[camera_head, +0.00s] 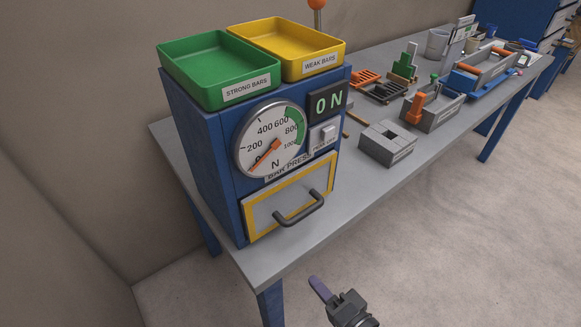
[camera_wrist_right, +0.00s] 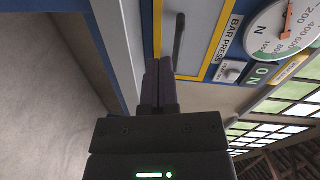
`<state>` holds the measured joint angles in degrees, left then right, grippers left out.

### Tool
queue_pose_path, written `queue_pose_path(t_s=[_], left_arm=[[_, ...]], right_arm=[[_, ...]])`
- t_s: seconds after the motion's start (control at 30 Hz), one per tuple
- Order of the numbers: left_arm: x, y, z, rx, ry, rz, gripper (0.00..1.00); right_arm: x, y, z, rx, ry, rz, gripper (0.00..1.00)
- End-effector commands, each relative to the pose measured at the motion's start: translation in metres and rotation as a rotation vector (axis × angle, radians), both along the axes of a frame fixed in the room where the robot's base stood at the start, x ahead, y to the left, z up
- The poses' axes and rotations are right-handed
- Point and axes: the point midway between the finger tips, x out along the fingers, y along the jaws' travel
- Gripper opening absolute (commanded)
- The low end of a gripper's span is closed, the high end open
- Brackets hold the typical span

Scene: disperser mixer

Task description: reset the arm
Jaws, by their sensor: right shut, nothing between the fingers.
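My right gripper (camera_head: 318,287) is at the bottom of the head view, in front of the table's near end and below the bar press drawer. In the right wrist view its two dark fingers (camera_wrist_right: 158,82) are together with nothing between them. The blue bar press (camera_head: 205,165) stands on the table's near end, its yellow-framed drawer front (camera_head: 262,205) closed. The drawer's dark handle (camera_head: 300,209) is apart from the gripper; it also shows in the right wrist view (camera_wrist_right: 179,42). My left gripper is not in view.
A green tray (camera_head: 212,94) and a yellow tray (camera_head: 300,70) sit on the press. Its dial (camera_head: 268,140) points near 0 and its display (camera_head: 328,102) reads ON. A grey block mould (camera_head: 388,150) and several fixtures stand along the grey table (camera_head: 300,262). The floor at right is clear.

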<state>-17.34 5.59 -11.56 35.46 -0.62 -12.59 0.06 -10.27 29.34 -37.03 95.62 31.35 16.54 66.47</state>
Motion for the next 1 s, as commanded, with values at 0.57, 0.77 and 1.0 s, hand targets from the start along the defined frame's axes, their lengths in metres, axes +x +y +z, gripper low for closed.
queue_pose_path(t_s=[0.57, 0.77, 1.0], left_arm=[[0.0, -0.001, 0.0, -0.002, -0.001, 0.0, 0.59], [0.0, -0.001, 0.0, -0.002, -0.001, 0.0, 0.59], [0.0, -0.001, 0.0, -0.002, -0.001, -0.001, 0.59]], right_arm=[[-0.279, -0.119, -0.278, -1.391, 0.633, 0.797, 0.0], [-0.286, -0.12, -0.279, -1.397, 0.64, 0.826, 0.0], [-0.285, -0.12, -0.279, -1.396, 0.639, 0.824, 0.0]])
